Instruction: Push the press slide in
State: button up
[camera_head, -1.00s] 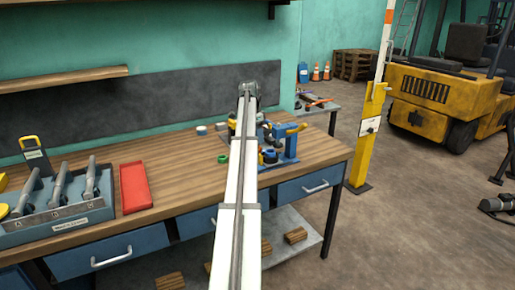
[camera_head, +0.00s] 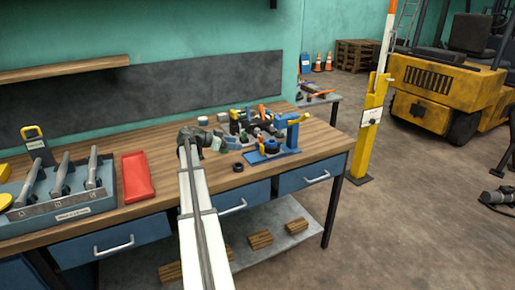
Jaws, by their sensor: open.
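A blue press-like fixture (camera_head: 274,150) stands on the right part of the wooden workbench, with a blue upright at its right side. The press slide is too small to tell apart from the other parts. My arm comes in from the bottom of the view as a long white link and bends at a dark joint at the back of the bench. My gripper (camera_head: 222,143) appears small at its end, open, to the left of the blue fixture. Its fingers are hard to make out. I cannot tell whether it touches anything.
A red tray (camera_head: 137,178) and a blue-grey tool holder (camera_head: 62,205) stand on the bench's left part. A dark ring (camera_head: 238,167) lies at the front of the fixture. Several small coloured parts crowd the area behind. A yellow post (camera_head: 368,135) stands right of the bench.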

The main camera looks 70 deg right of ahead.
aim_at(261, 147)
jog(key=x, duration=1.2)
jog(key=shift+s+d+f, duration=0.2)
jog(key=shift+s, duration=0.05)
grip_shut()
dwell(0.3)
